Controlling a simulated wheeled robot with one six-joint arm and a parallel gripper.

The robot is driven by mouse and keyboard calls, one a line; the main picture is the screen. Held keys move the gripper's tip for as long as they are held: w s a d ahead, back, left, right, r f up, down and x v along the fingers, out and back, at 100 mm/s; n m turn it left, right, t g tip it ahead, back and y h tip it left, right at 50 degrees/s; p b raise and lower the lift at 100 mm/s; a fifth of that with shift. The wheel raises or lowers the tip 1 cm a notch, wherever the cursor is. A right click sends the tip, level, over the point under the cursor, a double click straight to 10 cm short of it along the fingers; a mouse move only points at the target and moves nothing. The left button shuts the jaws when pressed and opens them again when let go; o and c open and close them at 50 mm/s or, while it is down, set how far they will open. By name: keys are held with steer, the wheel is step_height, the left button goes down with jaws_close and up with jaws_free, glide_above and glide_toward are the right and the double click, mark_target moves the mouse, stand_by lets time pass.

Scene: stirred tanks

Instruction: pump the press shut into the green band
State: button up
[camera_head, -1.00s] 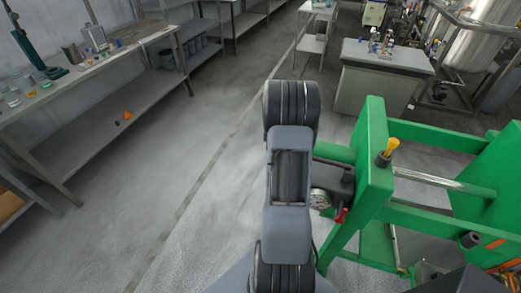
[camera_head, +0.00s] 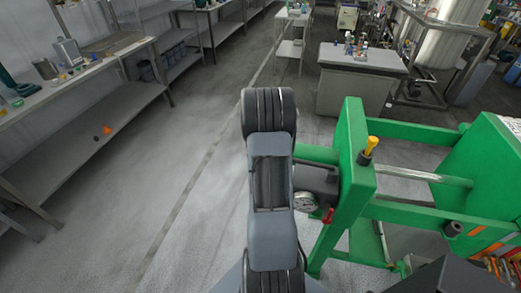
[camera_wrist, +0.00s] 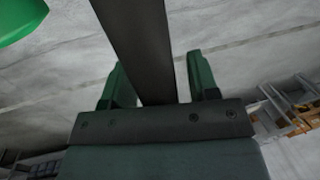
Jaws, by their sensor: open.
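The green press (camera_head: 355,180) stands right of my arm in the head view. A dark pump block (camera_head: 315,178) sits on its near left side with a round, pale-faced gauge (camera_head: 304,202) and a small red knob (camera_head: 328,216). The gauge's needle and any green band are too small to read. A steel rod (camera_head: 410,174) runs between the press's green plates. In the wrist view my gripper (camera_wrist: 160,80) is open, its two green fingers apart. A long dark bar (camera_wrist: 138,40) runs between the fingers; I cannot tell whether they touch it. My gripper is hidden in the head view.
A yellow-topped handle (camera_head: 371,147) stands in a dark socket on the press. Shelved benches (camera_head: 100,130) line the left side. A grey desk (camera_head: 360,80) and a steel tank (camera_head: 440,35) stand behind. The floor (camera_head: 160,170) left of my arm is clear.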

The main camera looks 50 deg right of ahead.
steer(key=v, duration=1.4)
steer(key=shift+s+b, duration=0.15)
steer(key=shift+b, duration=0.15)
steer(key=shift+f, duration=0.1)
steer(key=s+d+r+p, duration=0.2)
steer(key=r+p, duration=0.4)
steer(key=r, duration=0.1)
steer(key=s+d+r+p, duration=0.1)
steer(key=d+r+p, duration=0.2)
steer(key=r+p, duration=0.4)
steer(key=shift+s, duration=0.4)
steer(key=shift+d, duration=0.15)
stand_by(0.7)
